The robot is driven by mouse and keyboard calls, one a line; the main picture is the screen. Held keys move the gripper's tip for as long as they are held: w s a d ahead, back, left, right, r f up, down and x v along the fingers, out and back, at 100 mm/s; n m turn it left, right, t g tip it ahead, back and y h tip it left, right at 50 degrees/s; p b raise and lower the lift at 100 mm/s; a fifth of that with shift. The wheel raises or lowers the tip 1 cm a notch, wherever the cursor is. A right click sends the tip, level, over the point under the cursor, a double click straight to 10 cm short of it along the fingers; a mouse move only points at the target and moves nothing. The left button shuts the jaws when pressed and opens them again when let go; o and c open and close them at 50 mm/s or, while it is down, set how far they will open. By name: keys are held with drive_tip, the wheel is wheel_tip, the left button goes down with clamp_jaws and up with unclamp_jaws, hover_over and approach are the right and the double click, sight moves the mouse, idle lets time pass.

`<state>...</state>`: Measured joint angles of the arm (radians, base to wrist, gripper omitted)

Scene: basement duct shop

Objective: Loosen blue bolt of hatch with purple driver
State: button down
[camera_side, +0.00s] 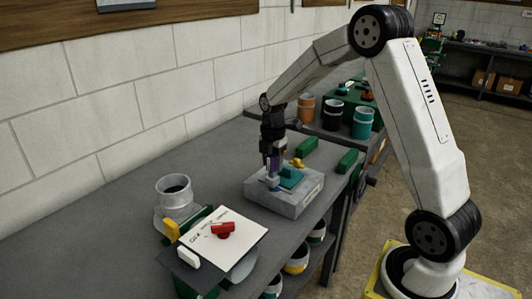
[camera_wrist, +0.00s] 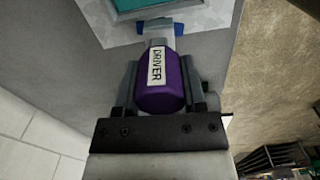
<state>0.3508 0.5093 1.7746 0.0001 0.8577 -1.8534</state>
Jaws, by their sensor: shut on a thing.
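My gripper (camera_side: 271,152) is shut on the purple driver (camera_wrist: 160,82), whose handle bears a white label reading DRIVER. The driver also shows in the side view (camera_side: 274,164), pointing down, nearly upright. The hatch is a light grey block (camera_side: 287,202) with a teal panel (camera_side: 291,178) on top; the panel's edge shows in the wrist view (camera_wrist: 140,4). The blue bolt (camera_side: 272,183) is at the block's left part, right under the driver. Blue also shows at the driver's far end in the wrist view (camera_wrist: 179,28). I cannot tell whether the tip is seated in the bolt.
A yellow piece (camera_side: 297,163) is at the block's back edge. Green blocks (camera_side: 348,161) lie behind and right. Several cups (camera_side: 362,122) stand farther back. A grey can (camera_side: 175,194) and a white board with a red valve-like piece (camera_side: 223,229) are at front left. Bare bench lies between.

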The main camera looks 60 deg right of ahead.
drive_tip(key=shift+n, duration=1.1)
drive_tip(key=shift+m, duration=0.8)
drive_tip(key=shift+r, duration=0.15)
drive_tip(key=shift+r, duration=2.35)
